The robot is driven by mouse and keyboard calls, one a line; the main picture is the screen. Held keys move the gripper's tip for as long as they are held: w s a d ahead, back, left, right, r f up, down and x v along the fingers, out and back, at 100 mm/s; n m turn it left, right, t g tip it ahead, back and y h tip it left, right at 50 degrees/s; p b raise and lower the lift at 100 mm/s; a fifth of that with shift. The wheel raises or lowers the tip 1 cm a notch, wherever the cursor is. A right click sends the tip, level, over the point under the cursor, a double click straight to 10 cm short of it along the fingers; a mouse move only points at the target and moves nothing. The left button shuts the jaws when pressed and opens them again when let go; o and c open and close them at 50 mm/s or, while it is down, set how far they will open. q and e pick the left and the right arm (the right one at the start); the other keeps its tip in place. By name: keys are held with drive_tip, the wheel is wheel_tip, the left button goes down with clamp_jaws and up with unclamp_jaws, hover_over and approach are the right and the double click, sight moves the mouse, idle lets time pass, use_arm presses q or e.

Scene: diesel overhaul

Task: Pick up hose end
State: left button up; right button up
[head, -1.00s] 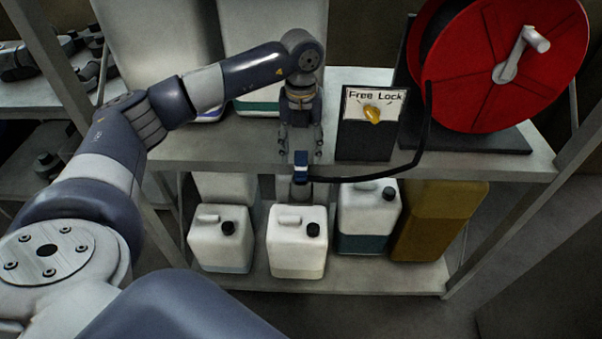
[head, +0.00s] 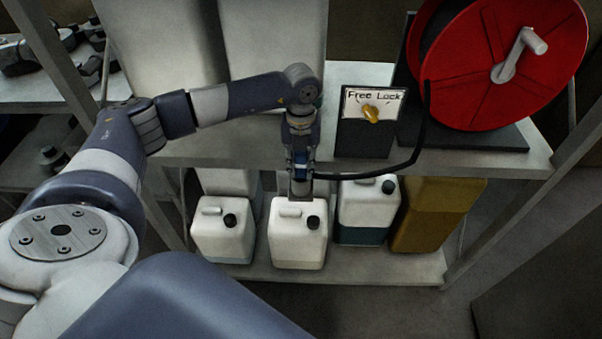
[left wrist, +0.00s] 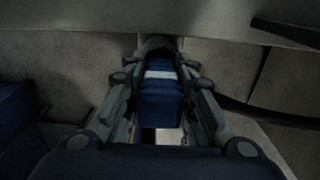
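The hose end is a blue block with a white stripe, at the front edge of the shelf in the head view (head: 300,173). It joins the black hose (head: 345,177). My left gripper (head: 300,178) points down over it. In the left wrist view the hose end (left wrist: 160,98) is between the two fingers (left wrist: 161,90), which lie close along both its sides and look shut on it. The exact contact is dark and hard to see. My right gripper is not in view.
The hose runs up to a red reel (head: 505,65) at the right. A "Free Lock" panel with a yellow knob (head: 370,113) stands on the shelf (head: 465,160) right of the gripper. White jugs (head: 298,240) stand on the shelf below. Large pale containers (head: 160,50) stand behind my arm.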

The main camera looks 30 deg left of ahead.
use_arm(q)
clamp_jaws()
drive_tip(key=shift+w, duration=0.1)
drive_tip(key=shift+r, duration=0.25)
wheel_tip(320, 180, up, 9)
drive_tip(key=b, duration=0.3)
drive_tip(key=shift+r, duration=0.85)
drive_tip(key=shift+r+p, duration=1.05)
drive_tip(key=shift+r, duration=0.2)
wheel_tip(320, 180, up, 4)
drive_tip(key=p, duration=0.2)
drive_tip(key=shift+p, duration=0.35)
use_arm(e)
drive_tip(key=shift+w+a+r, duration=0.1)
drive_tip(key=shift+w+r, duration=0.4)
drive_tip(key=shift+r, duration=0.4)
use_arm(q)
drive_tip(key=shift+f, duration=0.15)
